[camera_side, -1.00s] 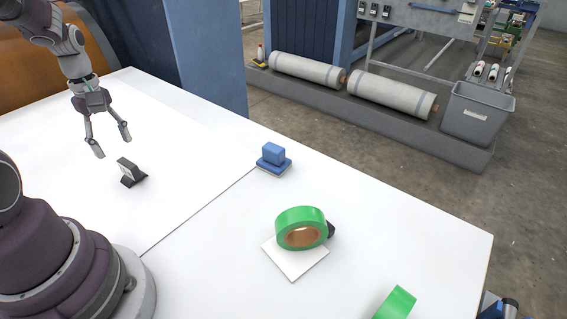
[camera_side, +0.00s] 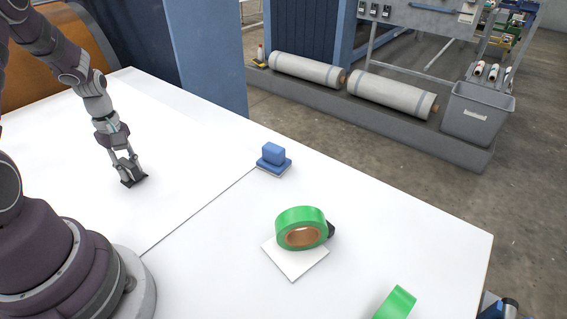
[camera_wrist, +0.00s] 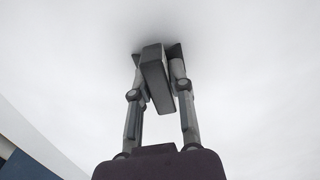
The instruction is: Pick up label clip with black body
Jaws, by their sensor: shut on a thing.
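The label clip with the black body (camera_side: 133,181) is on the white table at the left in the side view. My gripper (camera_side: 127,168) is down on it, with a finger on each side, and is shut on it. In the wrist view the dark clip (camera_wrist: 155,75) sits between the two fingertips of my gripper (camera_wrist: 160,72). The fingers hide part of the clip in the side view. I cannot tell any gap between the clip and the table.
A blue clip-like block (camera_side: 273,158) stands near the table's far edge. A green tape roll (camera_side: 301,228) rests on a white square (camera_side: 294,264), with a dark object (camera_side: 331,229) beside it. Another green piece (camera_side: 395,304) is at the front edge. The table around my gripper is clear.

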